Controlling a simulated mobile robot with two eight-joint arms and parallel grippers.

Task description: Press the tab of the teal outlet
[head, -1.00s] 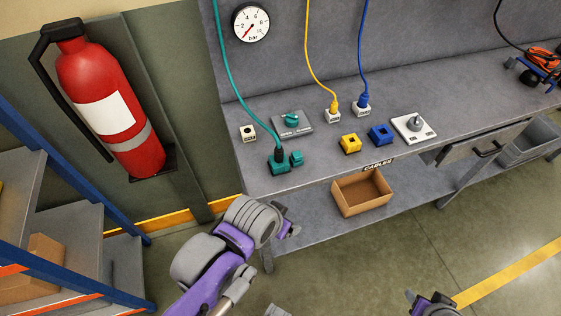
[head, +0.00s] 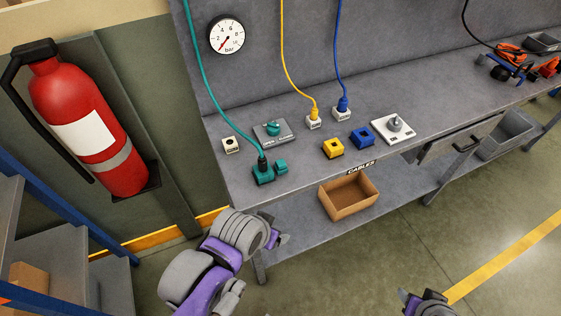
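The teal outlet (head: 263,175) sits near the front left of the grey bench. A teal cable (head: 216,95) runs down the back wall to a dark plug (head: 262,160) in it. A teal tab (head: 281,166) sticks out at its right side. My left gripper (head: 276,238) is below and in front of the bench edge, apart from the outlet; its fingers are small and partly hidden by the wrist. My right gripper (head: 408,297) is low at the bottom edge, far from the bench, with only part of it showing.
A valve plate with a teal knob (head: 273,131) stands behind the outlet, and a white block (head: 231,145) to its left. Yellow (head: 333,148) and blue (head: 362,138) blocks sit to the right. A cardboard box (head: 348,196) is on the lower shelf. A fire extinguisher (head: 88,125) hangs left.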

